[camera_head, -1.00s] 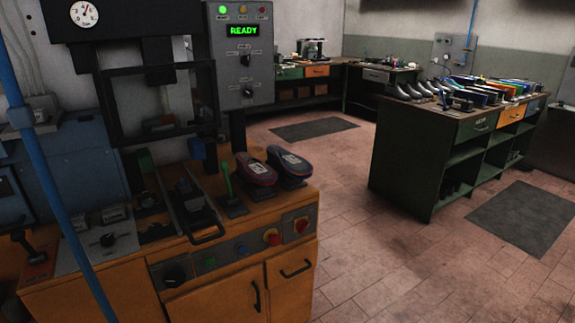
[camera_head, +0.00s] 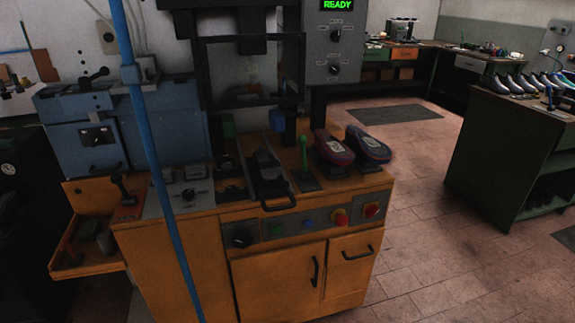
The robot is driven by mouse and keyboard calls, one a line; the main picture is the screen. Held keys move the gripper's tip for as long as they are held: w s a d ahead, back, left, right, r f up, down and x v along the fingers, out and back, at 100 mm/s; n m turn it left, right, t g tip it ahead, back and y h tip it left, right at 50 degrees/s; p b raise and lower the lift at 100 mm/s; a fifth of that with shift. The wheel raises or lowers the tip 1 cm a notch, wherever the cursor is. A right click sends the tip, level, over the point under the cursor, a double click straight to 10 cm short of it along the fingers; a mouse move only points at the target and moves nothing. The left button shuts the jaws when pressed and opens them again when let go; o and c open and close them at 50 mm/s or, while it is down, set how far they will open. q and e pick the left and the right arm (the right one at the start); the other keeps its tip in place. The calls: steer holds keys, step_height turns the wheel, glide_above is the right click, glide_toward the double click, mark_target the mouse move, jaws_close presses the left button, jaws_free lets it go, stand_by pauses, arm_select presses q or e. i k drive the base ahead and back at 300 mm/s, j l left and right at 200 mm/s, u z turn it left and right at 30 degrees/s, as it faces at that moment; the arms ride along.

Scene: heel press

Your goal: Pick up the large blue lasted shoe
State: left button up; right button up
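Two dark lasted shoes lie side by side at the right end of the orange cabinet's top, soles up with pale labels. The left shoe (camera_head: 333,150) has reddish edges and dark blue parts. The right shoe (camera_head: 369,145) looks dark blue with some red at its edge. I cannot tell from this view which is the large one. Neither of my grippers is in view.
The orange press cabinet (camera_head: 280,275) carries a green lever (camera_head: 304,158), a black-handled tray (camera_head: 268,178) and a black press frame (camera_head: 200,90). A blue pole (camera_head: 165,200) crosses in front. A green bench (camera_head: 505,150) stands right, with open floor (camera_head: 430,230) between.

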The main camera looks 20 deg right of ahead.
mark_target(361, 142)
steer(key=i+l, duration=0.15)
steer(key=l, duration=0.2)
steer(key=i+l+u, duration=0.1)
steer(key=l, duration=0.25)
steer(key=i+l, duration=0.25)
steer(key=i+l+u, duration=0.1)
steer(key=l, duration=0.35)
steer(key=i+l+u, duration=0.1)
steer(key=l, duration=0.25)
steer(key=i, duration=0.1)
